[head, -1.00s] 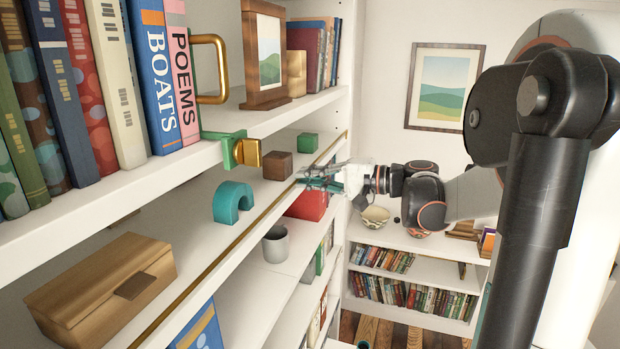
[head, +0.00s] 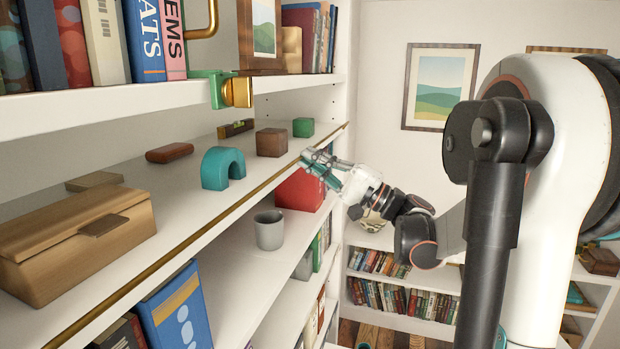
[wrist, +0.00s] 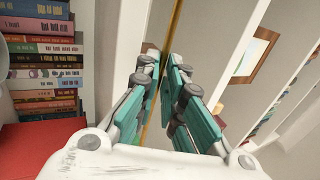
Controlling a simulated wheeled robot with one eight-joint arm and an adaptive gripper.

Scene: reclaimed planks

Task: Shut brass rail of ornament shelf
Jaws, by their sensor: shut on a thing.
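The brass rail (head: 180,249) is a long thin bar running along the front edge of the ornament shelf (head: 190,212). It also crosses the wrist view from top to bottom (wrist: 174,22). My gripper (head: 308,158), with teal and grey fingers, is at the far part of the rail. In the wrist view, its fingers (wrist: 163,75) are closed around the rail, hiding the gripped part. On the shelf stand a wooden box (head: 75,240), a teal arch (head: 222,168), a brown cube (head: 271,142) and a green cube (head: 303,127). I cannot tell whether the rail sits flush.
The shelf above holds books (head: 150,40) and a green and gold clamp (head: 230,90) at its edge. Below are a grey cup (head: 269,230) and a red box (head: 302,190). A low bookcase (head: 400,285) stands behind. Open space lies in front of the shelves.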

